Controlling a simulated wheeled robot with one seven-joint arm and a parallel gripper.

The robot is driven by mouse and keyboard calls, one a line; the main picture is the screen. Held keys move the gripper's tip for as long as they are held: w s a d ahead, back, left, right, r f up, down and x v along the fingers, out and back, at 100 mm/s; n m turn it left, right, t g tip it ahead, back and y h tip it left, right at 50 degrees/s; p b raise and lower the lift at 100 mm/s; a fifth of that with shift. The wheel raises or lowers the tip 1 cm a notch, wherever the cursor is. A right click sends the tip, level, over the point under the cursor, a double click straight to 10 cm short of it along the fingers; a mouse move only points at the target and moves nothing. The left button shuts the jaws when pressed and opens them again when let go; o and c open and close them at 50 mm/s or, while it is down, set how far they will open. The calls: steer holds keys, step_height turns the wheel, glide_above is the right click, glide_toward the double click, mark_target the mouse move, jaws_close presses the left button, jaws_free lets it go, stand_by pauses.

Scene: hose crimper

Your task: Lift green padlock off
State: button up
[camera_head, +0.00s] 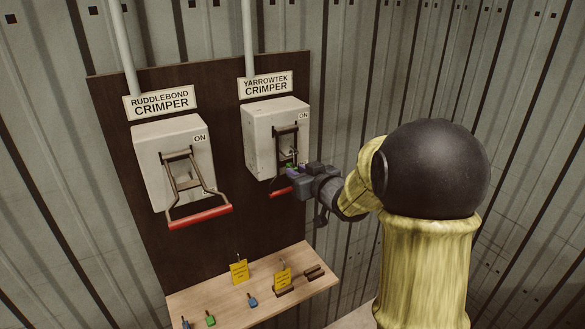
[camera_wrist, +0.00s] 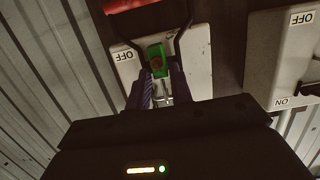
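A green padlock (camera_wrist: 157,60) shows in the wrist view, in front of a grey switch box. Its metal shackle (camera_wrist: 160,91) shows between my fingers. My gripper (camera_wrist: 160,75) has its two dark, ridged fingers on either side of the padlock. I cannot tell whether they press on it or leave a small gap. In the head view my gripper (camera_head: 292,172) is at the lower front of the Yarrowtek crimper box (camera_head: 261,122), hiding most of the lock and part of the red-gripped lever (camera_head: 280,192).
The Ruddlebond crimper box (camera_head: 158,147), with its red-handled lever (camera_head: 200,218), is on the same brown board to the left. The wooden shelf (camera_head: 226,299) below holds another green padlock (camera_head: 210,319), blue padlocks (camera_head: 253,301), yellow tags (camera_head: 239,271) and dark blocks. Corrugated walls stand close around.

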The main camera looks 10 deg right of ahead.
mark_target(292, 166)
steer(key=shift+p+x, duration=0.4)
steer(key=shift+x, duration=1.1)
steer(key=shift+a+r, duration=0.1)
jaws_close()
steer(key=shift+s, duration=0.1)
